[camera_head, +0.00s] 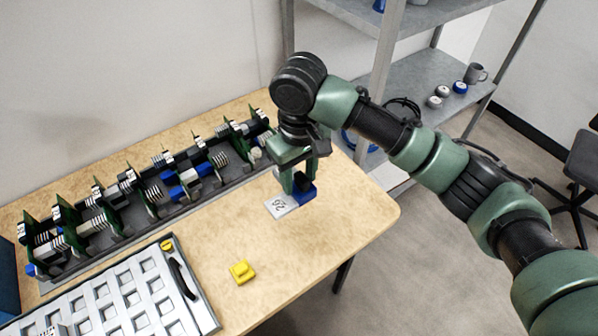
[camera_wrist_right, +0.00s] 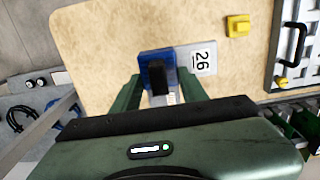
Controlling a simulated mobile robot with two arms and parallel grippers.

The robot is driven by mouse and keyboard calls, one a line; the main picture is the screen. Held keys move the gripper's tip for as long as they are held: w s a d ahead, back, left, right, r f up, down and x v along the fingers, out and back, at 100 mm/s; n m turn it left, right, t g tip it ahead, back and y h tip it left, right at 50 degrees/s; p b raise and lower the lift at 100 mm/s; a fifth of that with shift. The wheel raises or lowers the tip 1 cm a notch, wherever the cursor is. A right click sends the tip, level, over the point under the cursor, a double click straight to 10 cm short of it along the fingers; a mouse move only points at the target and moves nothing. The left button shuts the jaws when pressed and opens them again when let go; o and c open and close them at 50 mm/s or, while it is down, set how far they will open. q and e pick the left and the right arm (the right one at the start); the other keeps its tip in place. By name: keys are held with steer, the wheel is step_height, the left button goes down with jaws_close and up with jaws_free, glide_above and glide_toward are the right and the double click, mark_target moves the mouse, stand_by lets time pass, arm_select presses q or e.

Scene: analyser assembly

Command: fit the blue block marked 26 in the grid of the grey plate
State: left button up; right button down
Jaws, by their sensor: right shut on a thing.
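The blue block (camera_head: 307,195) is at the table's right part, with a white face marked 26 (camera_head: 281,206) adjoining it on the left. In the right wrist view the blue block (camera_wrist_right: 147,58) sits between my fingers, and its 26 label (camera_wrist_right: 203,60) reads sideways. My right gripper (camera_head: 298,183) points down and is shut on the block, at or just above the tabletop; the exact gap cannot be told. The grey plate (camera_head: 207,313) with its grid of square openings lies at the lower left, partly cut off by the frame. My left gripper is not in view.
A yellow block (camera_head: 242,272) lies between the plate and my gripper. A long rack (camera_head: 150,222) with green boards and blue and white parts runs along the back. The plate has a black handle (camera_head: 182,278). A metal shelf (camera_head: 425,75) stands behind the table.

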steer(key=shift+f+b, duration=1.55)
steer(key=shift+f, duration=5.7)
steer(key=c, duration=0.7)
jaws_free()
